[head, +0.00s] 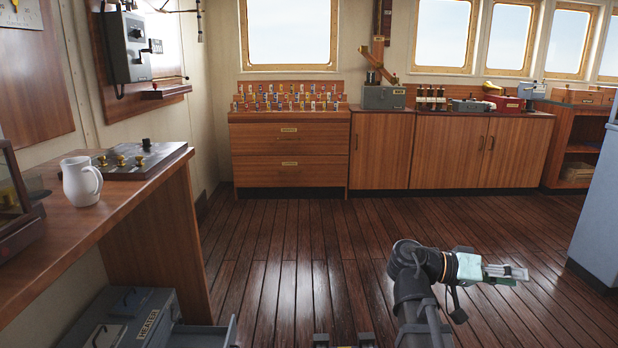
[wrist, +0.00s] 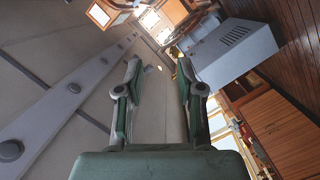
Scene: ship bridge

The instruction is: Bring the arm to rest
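My arm (head: 408,285) rises from the bottom of the head view and bends to the right. My gripper (head: 522,272) is at its end, over the open wooden floor and pointing right. In the wrist view my gripper (wrist: 158,72) shows two fingers spread apart with a gap between them. Nothing is held between the fingers.
A white mug (head: 80,182) and a control panel (head: 128,160) stand on the left desk (head: 75,230). A grey heater box (head: 120,320) is below. Wooden cabinets (head: 380,150) line the back wall. A blue-grey cabinet (head: 598,210) stands at right. The floor (head: 290,250) between is clear.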

